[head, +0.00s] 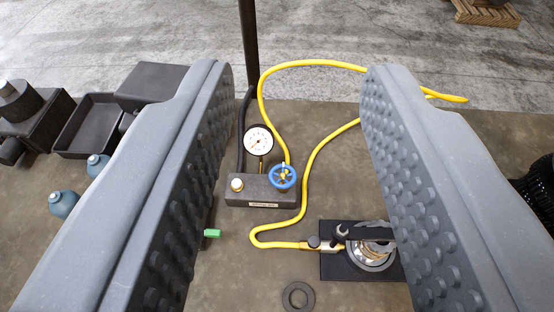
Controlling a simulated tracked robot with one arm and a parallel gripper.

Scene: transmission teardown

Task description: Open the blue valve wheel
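The blue valve wheel (282,177) is a small spoked handwheel on top of a dark manifold block (262,197) with a label on its front. I cannot read the gauge needle.
A yellow hose (310,165) loops around the block to a fitting by a round metal part on a black plate (330,266). A dark post (249,45) rises behind. A black ring (298,296), a green piece (212,233), blue-grey bottles (63,203) and a dark tray (88,125) lie around.

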